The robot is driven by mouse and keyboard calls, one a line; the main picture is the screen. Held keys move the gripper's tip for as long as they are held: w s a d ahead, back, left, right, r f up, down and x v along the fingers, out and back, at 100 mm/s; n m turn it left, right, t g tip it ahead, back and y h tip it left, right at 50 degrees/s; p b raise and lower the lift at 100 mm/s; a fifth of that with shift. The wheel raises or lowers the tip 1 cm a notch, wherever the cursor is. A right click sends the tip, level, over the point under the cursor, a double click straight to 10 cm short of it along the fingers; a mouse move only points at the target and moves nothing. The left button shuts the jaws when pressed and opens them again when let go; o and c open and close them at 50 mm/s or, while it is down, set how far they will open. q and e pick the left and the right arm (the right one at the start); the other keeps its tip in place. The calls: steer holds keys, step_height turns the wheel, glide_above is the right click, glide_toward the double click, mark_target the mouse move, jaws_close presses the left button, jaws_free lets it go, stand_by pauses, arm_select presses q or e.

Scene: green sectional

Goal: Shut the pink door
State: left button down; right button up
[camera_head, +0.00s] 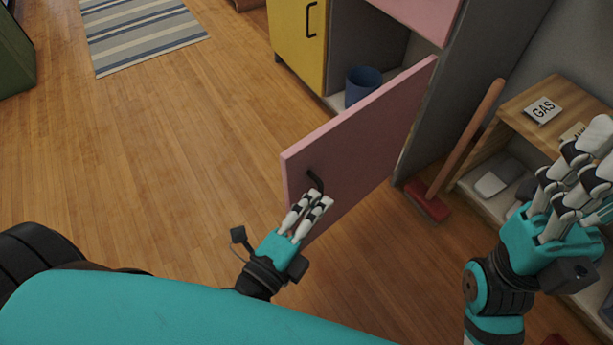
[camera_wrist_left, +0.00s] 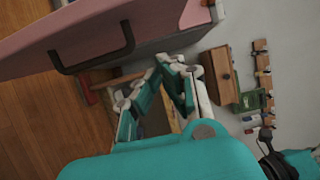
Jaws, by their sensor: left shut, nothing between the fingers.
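The pink door (camera_head: 365,145) stands wide open, swung out from the grey cabinet (camera_head: 425,85). Its outer face and dark handle (camera_head: 315,181) are toward me. In the left wrist view the pink door (camera_wrist_left: 110,22) crosses the upper left, with its black handle (camera_wrist_left: 95,62) below it. My left gripper (camera_head: 321,197) is shut and empty, close by the handle at the door's free edge; I cannot tell whether it touches the door. Its fingers also show in the left wrist view (camera_wrist_left: 165,65). My right gripper (camera_head: 590,160) is at the right edge, away from the door, its opening unclear.
A blue cup (camera_head: 362,84) stands inside the open compartment. A yellow door (camera_head: 297,40) with a dark handle is left of it. A red broom (camera_head: 428,203) leans between the cabinet and a wooden shelf (camera_head: 555,85). The wooden floor at left is clear up to a striped rug (camera_head: 140,33).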

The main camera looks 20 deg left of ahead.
mark_target(306, 184)
arm_select(q)
steer(key=shift+w+a, duration=0.75)
steer(key=shift+w, duration=0.25)
steer(key=shift+w+a, duration=0.75)
steer(key=shift+w, duration=0.2)
steer(key=shift+a, duration=0.1)
